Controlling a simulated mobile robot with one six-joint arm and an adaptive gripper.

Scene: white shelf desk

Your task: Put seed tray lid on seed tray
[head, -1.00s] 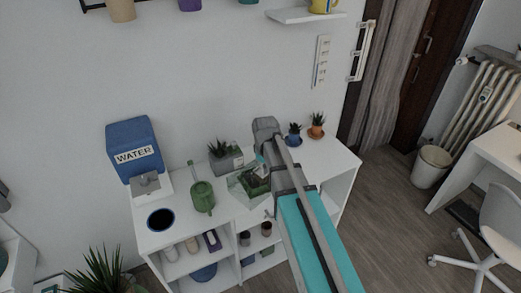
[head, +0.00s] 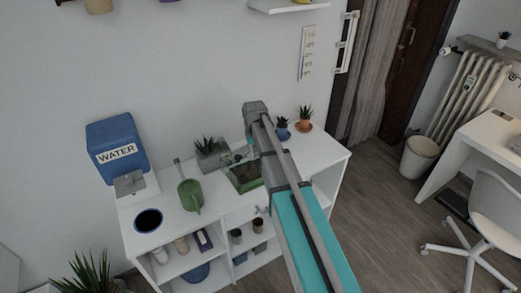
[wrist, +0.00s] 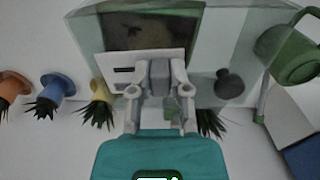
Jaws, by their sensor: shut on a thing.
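The seed tray lid is a clear, faintly green cover; it spans the upper middle of the wrist view (wrist: 225,40). My gripper (wrist: 160,72) is shut on it, at a pale plate with a dark slot. The seed tray (wrist: 150,32), dark with soil, shows through and beyond the lid. In the head view the tray (head: 246,178) stands on the white shelf desk, partly behind my arm, and the lid (head: 238,156) appears over or just behind it. My fingertips are hidden there, and I cannot tell whether lid and tray touch.
A green watering can (head: 190,195) stands left of the tray. A grey planter (head: 212,160) is behind it. Small potted succulents, blue (head: 283,133) and orange (head: 304,126), stand to the right. A blue water container (head: 115,150) is at far left. The desk's right front is clear.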

